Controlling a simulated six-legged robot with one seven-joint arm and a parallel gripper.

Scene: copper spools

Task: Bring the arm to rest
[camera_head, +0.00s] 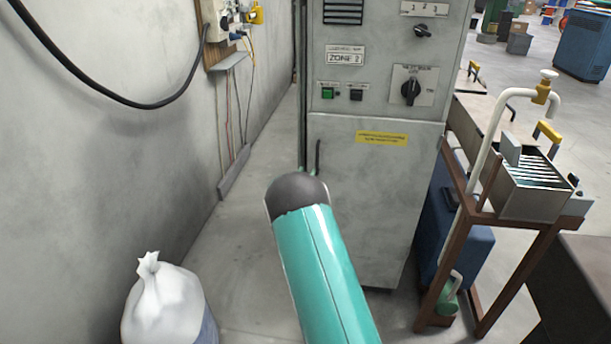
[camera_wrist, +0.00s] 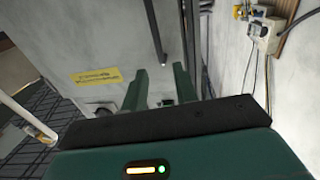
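My arm (camera_head: 315,265) reaches forward from the bottom of the head view as a teal link with a dark rounded end, in front of a grey control cabinet (camera_head: 350,225). My gripper is hidden in that view. In the wrist view my gripper (camera_wrist: 160,82) shows two green fingers standing apart with a gap between them. Nothing is seen between them. The cabinet (camera_wrist: 120,40) with its yellow label (camera_wrist: 97,77) lies beyond the fingers, and this view looks turned over. I cannot tell how far the fingertips are from it.
A bare wall (camera_head: 100,150) with a hanging black cable (camera_head: 80,70) runs along the left. A tied white bag (camera_head: 165,300) stands at lower left. A brown-framed stand (camera_head: 520,255) with a metal basin (camera_head: 535,195) is at right. Clear floor (camera_head: 245,225) lies between wall and cabinet.

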